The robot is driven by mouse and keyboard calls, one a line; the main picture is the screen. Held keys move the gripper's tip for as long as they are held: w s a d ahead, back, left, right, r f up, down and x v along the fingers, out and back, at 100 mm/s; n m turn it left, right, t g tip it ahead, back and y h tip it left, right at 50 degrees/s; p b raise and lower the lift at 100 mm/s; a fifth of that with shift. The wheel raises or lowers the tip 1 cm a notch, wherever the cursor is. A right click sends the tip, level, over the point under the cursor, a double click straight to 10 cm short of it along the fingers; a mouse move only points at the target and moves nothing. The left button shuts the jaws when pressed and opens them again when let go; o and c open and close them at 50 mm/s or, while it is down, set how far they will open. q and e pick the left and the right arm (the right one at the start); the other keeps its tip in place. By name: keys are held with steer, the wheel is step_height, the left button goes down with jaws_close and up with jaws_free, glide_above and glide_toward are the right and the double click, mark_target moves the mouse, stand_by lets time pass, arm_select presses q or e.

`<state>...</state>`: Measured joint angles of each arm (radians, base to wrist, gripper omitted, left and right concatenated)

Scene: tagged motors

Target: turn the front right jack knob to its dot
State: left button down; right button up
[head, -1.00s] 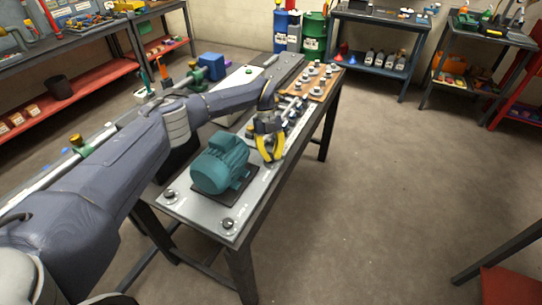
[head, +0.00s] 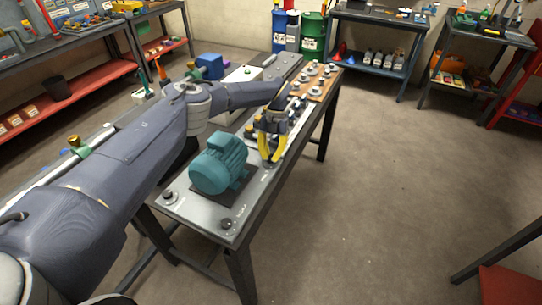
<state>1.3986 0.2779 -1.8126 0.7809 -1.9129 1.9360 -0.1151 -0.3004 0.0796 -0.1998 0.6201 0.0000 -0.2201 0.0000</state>
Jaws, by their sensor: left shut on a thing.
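The teal motor (head: 219,164) sits on a dark base on the grey plate (head: 197,210). One dark jack knob (head: 170,197) stands at the plate's near left corner, and another jack knob (head: 228,223) at its near right corner. My left gripper (head: 271,163) points down with yellow fingers just right of the motor. It is shut on a small knob at the plate's right side, which the fingers mostly hide. The dot and the knob's pointer cannot be made out there. My right gripper is not in view.
Behind my left gripper, an orange-brown board (head: 322,84) carries several metal pieces. A blue block (head: 209,66) and a white box (head: 243,75) stand farther back on the bench. The floor right of the bench is clear.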

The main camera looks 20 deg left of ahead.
arm_select(q)
steer(key=shift+s+f, duration=0.25)
steer(key=shift+f, duration=0.05)
steer(key=c, duration=1.1)
jaws_free()
steer(key=shift+w+r, duration=0.1)
steer(key=shift+r, duration=0.1)
steer(key=v, duration=1.2)
steer(key=shift+w, duration=0.1)
